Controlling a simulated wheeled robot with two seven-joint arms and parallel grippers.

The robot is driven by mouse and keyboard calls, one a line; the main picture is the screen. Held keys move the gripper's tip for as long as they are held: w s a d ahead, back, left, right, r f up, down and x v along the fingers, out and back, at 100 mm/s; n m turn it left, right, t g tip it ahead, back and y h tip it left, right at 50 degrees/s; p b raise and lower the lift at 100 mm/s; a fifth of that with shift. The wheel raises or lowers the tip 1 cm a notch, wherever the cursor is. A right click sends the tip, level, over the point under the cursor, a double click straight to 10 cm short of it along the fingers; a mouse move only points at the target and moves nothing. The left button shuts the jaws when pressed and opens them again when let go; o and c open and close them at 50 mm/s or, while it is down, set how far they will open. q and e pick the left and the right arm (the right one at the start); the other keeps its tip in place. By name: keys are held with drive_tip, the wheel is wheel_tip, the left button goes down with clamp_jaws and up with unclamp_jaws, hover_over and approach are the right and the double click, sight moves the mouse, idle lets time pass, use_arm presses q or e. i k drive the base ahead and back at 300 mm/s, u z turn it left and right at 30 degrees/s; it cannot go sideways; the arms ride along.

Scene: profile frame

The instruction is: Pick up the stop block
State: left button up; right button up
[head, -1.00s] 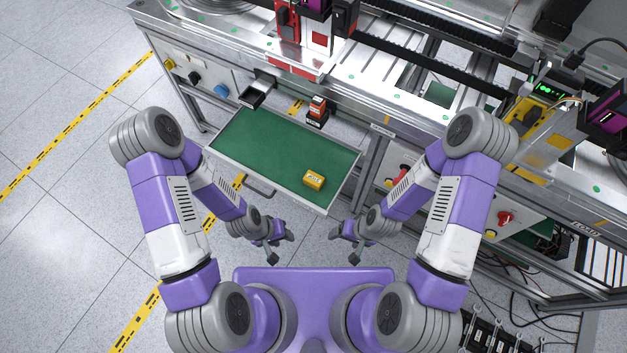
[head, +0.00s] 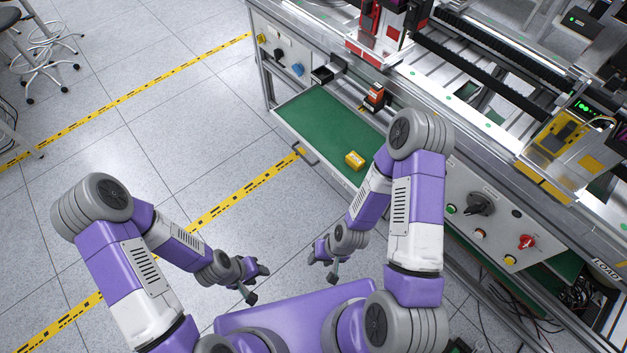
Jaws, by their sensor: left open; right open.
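A small yellow block with a dark label (head: 355,160), likely the stop block, lies on the green-lined open drawer (head: 318,118), near its front right corner. The drawer is partly hidden by my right arm. My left gripper (head: 257,283) is open and empty over the floor, well to the lower left of the block. My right gripper (head: 322,269) is open and empty over the floor, below the drawer in the picture. Neither gripper touches anything.
An orange and black device (head: 374,96) stands at the drawer's back edge. The workbench control panel (head: 490,215) with knobs is at right. Loose cables (head: 500,300) lie below it. Yellow floor tape (head: 245,190) crosses the clear floor at left. A stool (head: 45,55) stands far left.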

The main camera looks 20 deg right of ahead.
sight(354, 159)
drive_tip(key=u, duration=0.15)
drive_tip(key=k, duration=0.4)
drive_tip(key=u, duration=0.6)
drive_tip(key=i, duration=1.75)
drive_tip(key=z, duration=1.65)
drive_tip(key=i, duration=0.75)
drive_tip(key=z, duration=0.75)
